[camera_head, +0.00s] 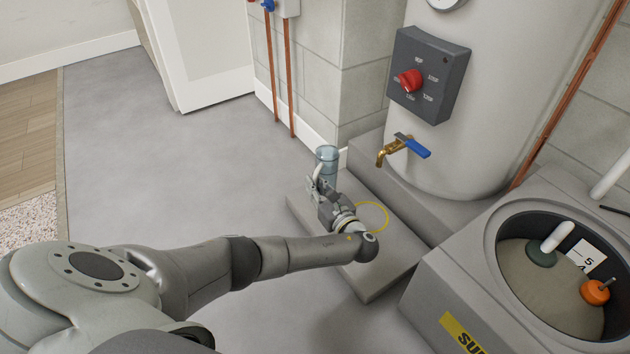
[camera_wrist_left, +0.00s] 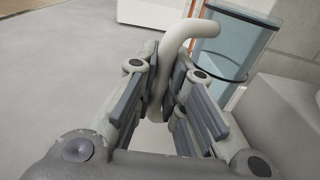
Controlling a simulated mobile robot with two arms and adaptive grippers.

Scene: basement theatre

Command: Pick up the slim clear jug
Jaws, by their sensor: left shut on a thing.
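The slim clear jug (camera_head: 327,156) is a bluish see-through vessel with a pale, bent handle. In the head view it is upright, just beyond my left gripper (camera_head: 317,186), near the wall corner. The left wrist view shows the clear jug (camera_wrist_left: 235,48) at upper right and its pale handle (camera_wrist_left: 190,35) running down between the fingers. My left gripper (camera_wrist_left: 163,80) is shut on that handle, with the jug body beside the fingers. The jug's base is partly hidden by the gripper in the head view, so I cannot tell whether it touches anything below.
A low grey slab (camera_head: 375,270) with a yellow ring (camera_head: 373,214) lies beneath my left arm. A brass tap (camera_head: 390,152) with a blue lever juts from the tank (camera_head: 490,100). A grey sump basin (camera_head: 450,275) stands at right. The floor (camera_head: 160,140) at left is clear.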

